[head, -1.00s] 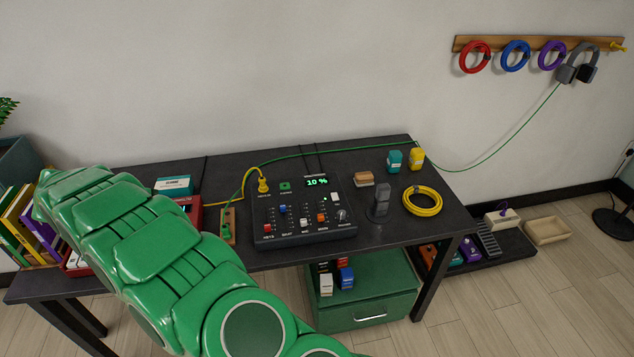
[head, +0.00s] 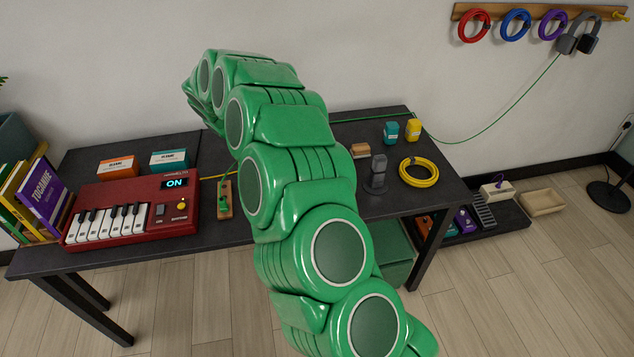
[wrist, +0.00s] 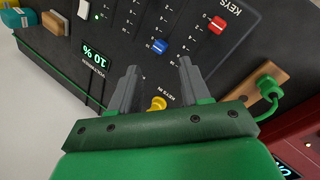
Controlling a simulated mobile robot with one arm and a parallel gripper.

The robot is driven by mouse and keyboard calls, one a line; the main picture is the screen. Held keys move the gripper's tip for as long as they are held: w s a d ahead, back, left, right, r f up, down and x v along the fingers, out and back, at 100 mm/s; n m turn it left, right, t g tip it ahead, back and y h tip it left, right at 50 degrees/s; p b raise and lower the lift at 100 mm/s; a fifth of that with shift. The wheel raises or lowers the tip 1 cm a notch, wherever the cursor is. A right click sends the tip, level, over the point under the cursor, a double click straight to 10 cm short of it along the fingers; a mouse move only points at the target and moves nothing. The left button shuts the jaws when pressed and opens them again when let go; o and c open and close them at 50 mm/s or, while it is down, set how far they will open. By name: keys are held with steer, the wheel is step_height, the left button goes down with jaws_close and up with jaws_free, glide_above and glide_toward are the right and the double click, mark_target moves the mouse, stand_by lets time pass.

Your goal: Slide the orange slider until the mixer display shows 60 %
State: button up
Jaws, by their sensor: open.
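The mixer, a dark panel, shows in the wrist view (wrist: 185,20), tilted, with a red slider knob (wrist: 217,25) and a blue one (wrist: 160,47). Its display (wrist: 92,62) reads 10 %. The orange slider cannot be made out in either view now. My gripper (wrist: 157,68) is open and empty, its two fingers spread over the KEYS IN edge of the mixer. A yellow plug (wrist: 157,103) shows between the fingers, near their bases. In the head view my green arm hides the mixer and the gripper.
A red keyboard (head: 130,210) reading ON stands left of my arm. A wooden block with a green plug (head: 225,200) is beside it. A grey stand (head: 377,172) and a yellow cable coil (head: 418,172) are on the table's right. A white switch (wrist: 84,9) is on the mixer.

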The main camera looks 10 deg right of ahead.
steer(key=s+d+m+y, duration=0.1)
steer(key=d+m, duration=0.1)
steer(key=d, duration=0.3)
steer(key=s+d+m+y, duration=0.2)
steer(key=d+m, duration=0.1)
steer(key=d, duration=0.2)
steer(key=s+d+m+g+y, duration=0.1)
steer(key=d+m, duration=0.1)
steer(key=d, duration=0.3)
steer(key=shift+s+r+y, duration=0.15)
steer(key=shift+s+y, duration=0.2)
steer(key=shift+y, duration=0.05)
steer(key=shift+f, duration=3.9)
steer(key=shift+c, duration=0.5)
jaws_close()
